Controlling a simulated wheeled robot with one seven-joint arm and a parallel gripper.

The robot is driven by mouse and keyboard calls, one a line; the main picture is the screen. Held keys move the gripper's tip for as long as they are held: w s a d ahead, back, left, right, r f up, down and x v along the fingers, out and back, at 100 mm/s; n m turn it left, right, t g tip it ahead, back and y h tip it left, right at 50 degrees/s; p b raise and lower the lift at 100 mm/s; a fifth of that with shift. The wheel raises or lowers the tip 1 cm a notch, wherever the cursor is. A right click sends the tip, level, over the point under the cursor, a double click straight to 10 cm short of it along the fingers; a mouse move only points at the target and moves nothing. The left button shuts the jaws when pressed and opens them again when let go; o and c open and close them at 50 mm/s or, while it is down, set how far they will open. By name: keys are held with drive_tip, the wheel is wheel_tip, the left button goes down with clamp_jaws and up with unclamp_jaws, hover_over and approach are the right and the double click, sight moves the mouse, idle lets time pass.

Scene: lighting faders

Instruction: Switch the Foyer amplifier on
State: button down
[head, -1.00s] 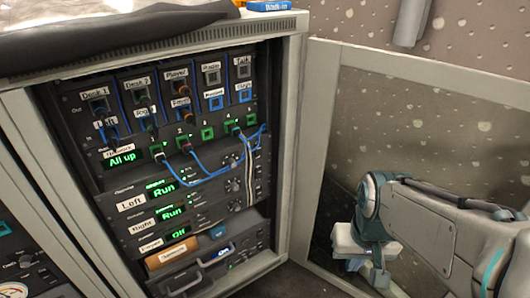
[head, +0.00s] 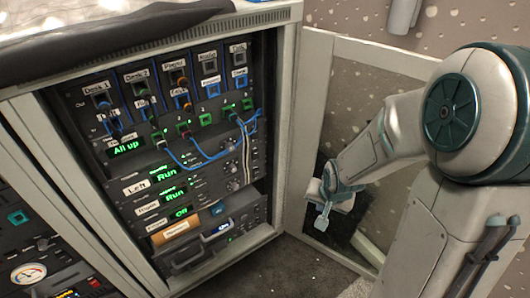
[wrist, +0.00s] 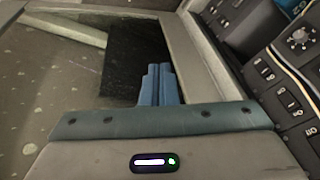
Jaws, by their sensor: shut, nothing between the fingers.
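The Foyer amplifier (head: 180,211) is the lowest of three stacked amplifiers in the open rack, and its green display reads "Off". The Left amplifier (head: 167,174) and the Right amplifier (head: 173,194) above it both read "Run". My gripper (head: 321,223) is shut and empty, to the right of the rack front and apart from it, before the open door. In the wrist view its blue fingers (wrist: 159,85) lie together. Dark switches with white marks (wrist: 290,103) show at the right there; which one is the Foyer's I cannot tell.
Blue patch cables (head: 205,158) hang in front of the upper amplifiers. The open rack door (head: 305,110) stands at the right, close to my gripper. An orange-fronted box (head: 178,229) sits low in the rack. The floor (head: 270,270) before the rack is clear.

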drive_tip(key=w+a+f+m+t+y+p, duration=0.1)
drive_tip(key=w+a+m+t+y+p, duration=0.3)
drive_tip(key=a, duration=0.6)
drive_tip(key=w+m+y+p, duration=0.1)
drive_tip(key=w+m+p, duration=0.1)
drive_tip(key=w+m, duration=0.1)
drive_tip(key=shift+w+f+y, duration=0.15)
drive_tip(key=shift+y, duration=0.15)
